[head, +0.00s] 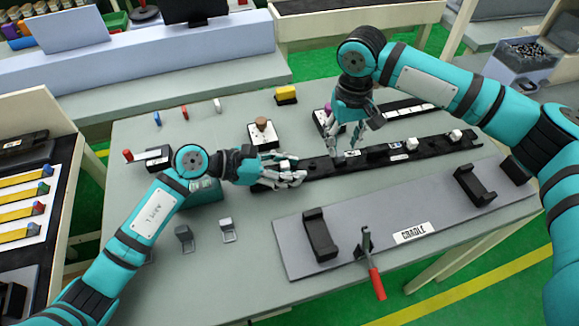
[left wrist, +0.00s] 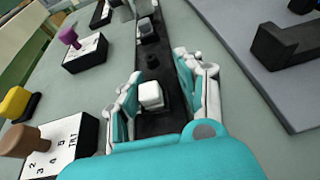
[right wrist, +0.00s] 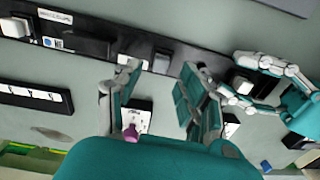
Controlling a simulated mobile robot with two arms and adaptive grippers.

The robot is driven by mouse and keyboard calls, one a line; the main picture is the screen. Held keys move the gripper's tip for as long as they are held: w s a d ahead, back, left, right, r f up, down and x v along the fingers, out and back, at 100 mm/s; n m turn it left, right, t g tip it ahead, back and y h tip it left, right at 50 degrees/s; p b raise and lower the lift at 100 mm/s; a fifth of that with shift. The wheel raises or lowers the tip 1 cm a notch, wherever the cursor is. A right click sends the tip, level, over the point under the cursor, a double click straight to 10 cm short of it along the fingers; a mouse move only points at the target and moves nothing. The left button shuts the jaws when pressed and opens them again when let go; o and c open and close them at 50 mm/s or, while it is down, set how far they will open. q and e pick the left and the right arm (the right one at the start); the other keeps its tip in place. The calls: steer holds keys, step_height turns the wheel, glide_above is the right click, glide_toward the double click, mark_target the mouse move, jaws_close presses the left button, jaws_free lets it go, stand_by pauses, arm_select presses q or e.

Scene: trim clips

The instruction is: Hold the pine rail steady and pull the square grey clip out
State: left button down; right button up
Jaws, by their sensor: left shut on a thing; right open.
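The pine rail (head: 433,149) looks nearly black and lies lengthwise on the table, carrying several clips. My left gripper (head: 293,172) is shut on the rail near its left end, fingers on both sides; a white clip (left wrist: 150,95) stands between them. The square grey clip (right wrist: 163,62) sits on the rail further along, and also shows in the left wrist view (left wrist: 146,28). My right gripper (head: 346,150) is open above the rail. In the right wrist view its fingers (right wrist: 160,85) point at the grey clip from either side, apart from it. In the head view the fingers largely hide the clip.
A grey cradle board (head: 370,245) with black brackets and a red-handled clamp (head: 372,270) lies in front. Behind the rail stand a purple-knobbed block (right wrist: 132,125), a brown-knobbed block (head: 262,130) and a yellow block (head: 286,95). Two loose grey pieces (head: 227,231) lie front left.

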mark_target(341, 153)
steer(key=shift+f, duration=1.85)
jaws_close()
